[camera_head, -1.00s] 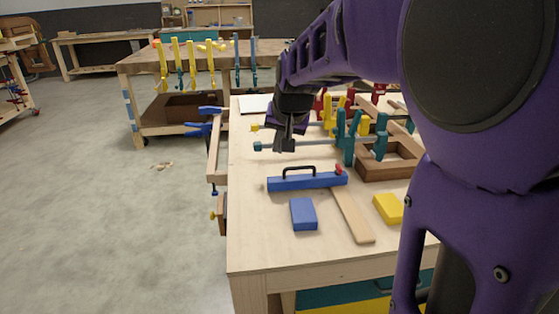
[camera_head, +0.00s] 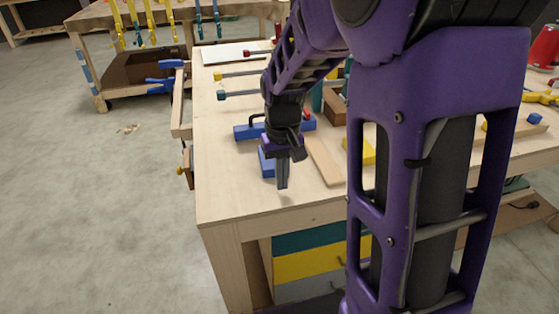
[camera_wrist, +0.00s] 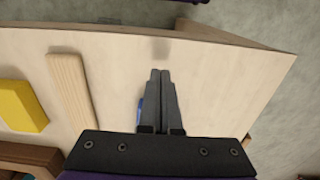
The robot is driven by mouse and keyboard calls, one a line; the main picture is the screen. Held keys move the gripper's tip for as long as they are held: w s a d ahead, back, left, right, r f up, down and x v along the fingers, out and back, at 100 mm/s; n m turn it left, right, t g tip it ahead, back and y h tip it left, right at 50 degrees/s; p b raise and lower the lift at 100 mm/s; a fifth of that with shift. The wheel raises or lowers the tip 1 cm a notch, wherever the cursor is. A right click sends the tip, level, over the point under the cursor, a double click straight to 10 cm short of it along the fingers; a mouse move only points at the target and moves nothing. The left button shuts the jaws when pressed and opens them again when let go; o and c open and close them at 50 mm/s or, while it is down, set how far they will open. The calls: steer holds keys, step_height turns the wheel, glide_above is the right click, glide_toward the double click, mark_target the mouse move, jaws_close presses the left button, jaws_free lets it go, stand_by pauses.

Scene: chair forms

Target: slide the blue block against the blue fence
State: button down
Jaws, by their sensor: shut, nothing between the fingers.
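The blue block (camera_head: 266,164) lies flat on the workbench, partly hidden behind my gripper. Only a thin blue sliver of the block (camera_wrist: 139,112) shows left of the fingers in the wrist view. The blue fence (camera_head: 246,132), a long bar with a black handle, lies beyond the block; my wrist covers its middle. A gap shows between block and fence in the earlier head view. My gripper (camera_head: 282,186) points down, shut and empty, at the block's near side. Its fingertips (camera_wrist: 160,72) are close above the bench; contact with the block cannot be told.
A wooden strip (camera_head: 324,160) lies right of the block, with a yellow block (camera_head: 361,151) beyond it. They also show in the wrist view. Clamps and a wooden frame stand farther back. The near bench top (camera_head: 235,200) is clear up to its front edge.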

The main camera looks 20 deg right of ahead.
mark_target(272, 161)
steer(key=w, duration=0.1)
steer(key=w+f, duration=0.1)
steer(key=w, duration=0.1)
steer(key=shift+f, duration=0.25)
steer(key=shift+w, duration=0.55)
steer(key=shift+r, duration=0.1)
steer(key=shift+w, duration=0.1)
steer(key=w+p, duration=0.2)
steer(key=w, duration=0.3)
steer(key=shift+w, duration=0.4)
steer(key=shift+s, duration=0.25)
